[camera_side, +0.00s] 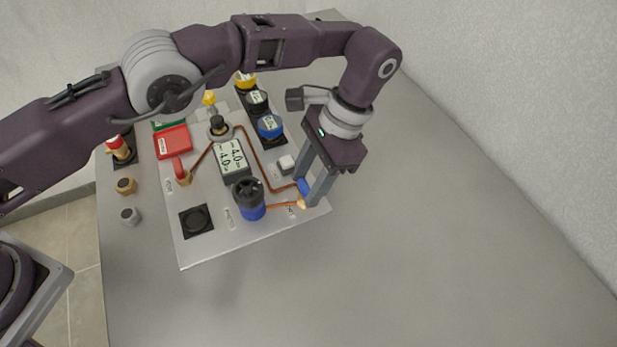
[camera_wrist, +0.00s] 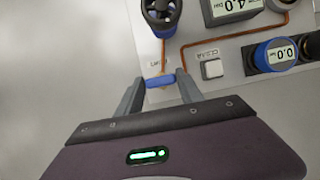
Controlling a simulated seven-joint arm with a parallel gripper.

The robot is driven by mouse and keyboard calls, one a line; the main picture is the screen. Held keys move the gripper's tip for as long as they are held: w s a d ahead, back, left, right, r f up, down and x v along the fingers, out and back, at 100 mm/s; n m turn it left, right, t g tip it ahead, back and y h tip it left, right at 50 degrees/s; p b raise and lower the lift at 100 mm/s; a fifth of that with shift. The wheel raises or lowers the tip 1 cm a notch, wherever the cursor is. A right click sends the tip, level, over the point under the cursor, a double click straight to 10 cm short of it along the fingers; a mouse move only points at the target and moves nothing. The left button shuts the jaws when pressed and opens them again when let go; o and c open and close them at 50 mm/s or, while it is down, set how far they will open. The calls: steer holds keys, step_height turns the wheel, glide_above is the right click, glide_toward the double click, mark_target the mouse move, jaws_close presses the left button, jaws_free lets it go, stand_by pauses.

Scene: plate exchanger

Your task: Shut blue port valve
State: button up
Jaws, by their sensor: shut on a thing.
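The blue port valve handle (camera_side: 303,187) is at the right front edge of the grey panel, at the end of a copper pipe. In the wrist view the blue handle (camera_wrist: 160,81) lies between my fingertips. My gripper (camera_side: 309,190) reaches down from above and is shut on this handle, one finger on each side; it also shows in the wrist view (camera_wrist: 160,84). The brass fitting (camera_side: 301,203) sits just in front of the handle. The fingers hide part of the valve body, so I cannot tell its exact angle.
A blue-based part with a black handwheel (camera_side: 250,198) stands left of my gripper. A white button (camera_side: 286,164), a blue gauge (camera_side: 270,126), a double display (camera_side: 233,158) and a red box (camera_side: 173,142) are on the panel. The table (camera_side: 440,240) is clear to the right.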

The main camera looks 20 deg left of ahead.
steer(key=o, duration=1.4)
